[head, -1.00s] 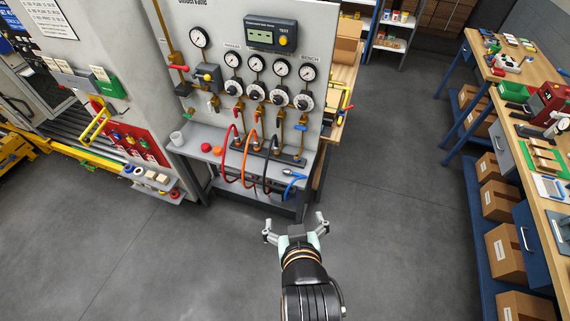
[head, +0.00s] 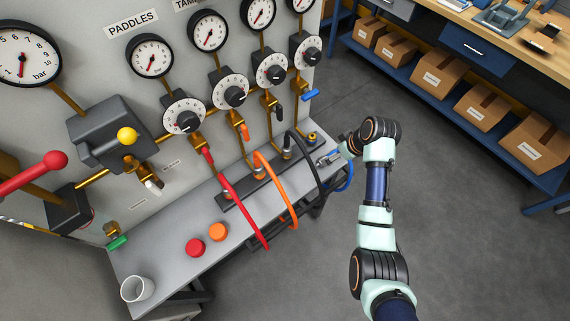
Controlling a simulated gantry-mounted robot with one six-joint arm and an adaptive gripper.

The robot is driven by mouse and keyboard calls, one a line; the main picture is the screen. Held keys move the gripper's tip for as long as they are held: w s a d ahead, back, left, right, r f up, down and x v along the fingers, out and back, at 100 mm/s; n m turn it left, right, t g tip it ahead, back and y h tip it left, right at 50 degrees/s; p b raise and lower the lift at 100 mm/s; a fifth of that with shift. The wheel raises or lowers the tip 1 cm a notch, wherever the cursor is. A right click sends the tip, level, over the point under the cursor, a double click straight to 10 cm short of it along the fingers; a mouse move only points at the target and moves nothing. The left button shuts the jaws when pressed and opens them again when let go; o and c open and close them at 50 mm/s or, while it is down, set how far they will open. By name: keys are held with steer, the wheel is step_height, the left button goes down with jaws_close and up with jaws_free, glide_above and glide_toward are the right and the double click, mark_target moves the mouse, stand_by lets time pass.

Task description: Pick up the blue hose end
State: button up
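The blue hose (head: 348,180) hangs in a loop at the right end of the grey shelf. Its metal end (head: 326,158) lies on the shelf by the right corner. My gripper (head: 341,152) is right beside this end, reaching in from the right with my wrist just behind it. The fingers are small and partly hidden by my wrist. I cannot tell whether they touch the hose end or are closed around it.
Black (head: 308,158), orange (head: 275,178) and red (head: 236,200) hoses arch over the shelf (head: 190,228) to the left. Red (head: 195,247) and orange (head: 218,231) caps and a white cup (head: 137,289) sit further left. The panel with gauges and valves rises behind. Floor is open to the right.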

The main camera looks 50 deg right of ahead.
steer(key=shift+s+f, duration=0.1)
steer(key=shift+f, duration=0.05)
steer(key=shift+s+d, duration=0.1)
steer(key=shift+d, duration=0.1)
steer(key=shift+d+f+b, duration=0.2)
steer(key=shift+f, duration=0.3)
steer(key=shift+d+f+b, duration=0.15)
steer(key=shift+d+f, duration=0.05)
steer(key=shift+f, duration=0.3)
steer(key=b+x, duration=0.1)
steer(key=x, duration=0.2)
steer(key=b+x, duration=0.1)
steer(key=x, duration=0.1)
steer(key=shift+w+f, duration=0.2)
steer(key=shift+w, duration=0.25)
steer(key=c, duration=0.8)
